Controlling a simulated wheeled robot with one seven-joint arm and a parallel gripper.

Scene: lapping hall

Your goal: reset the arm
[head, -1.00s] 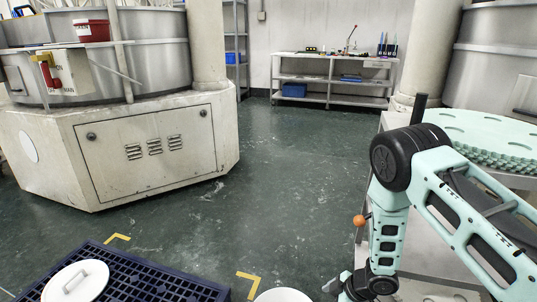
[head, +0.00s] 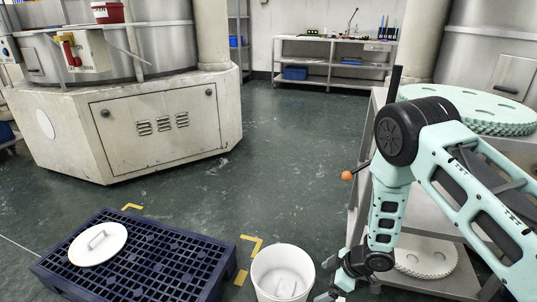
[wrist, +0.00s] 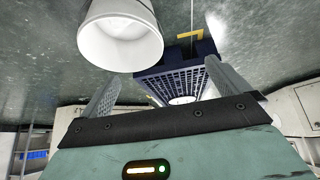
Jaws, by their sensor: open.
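My arm, mint green with black joints, reaches down at the right of the head view. My gripper (wrist: 160,92) is open and empty in the wrist view, with its two grey fingers wide apart. In the head view my gripper hangs low at the bottom, just right of a white bucket (head: 262,270), partly cut off by the frame edge. The bucket also shows in the wrist view (wrist: 92,40), beyond the fingers and apart from them. Something pale lies inside the bucket.
A dark blue pallet (head: 165,262) with a white lid (head: 80,256) on it stands at lower left. A large lapping machine (head: 150,130) stands at left. The middle floor is clear.

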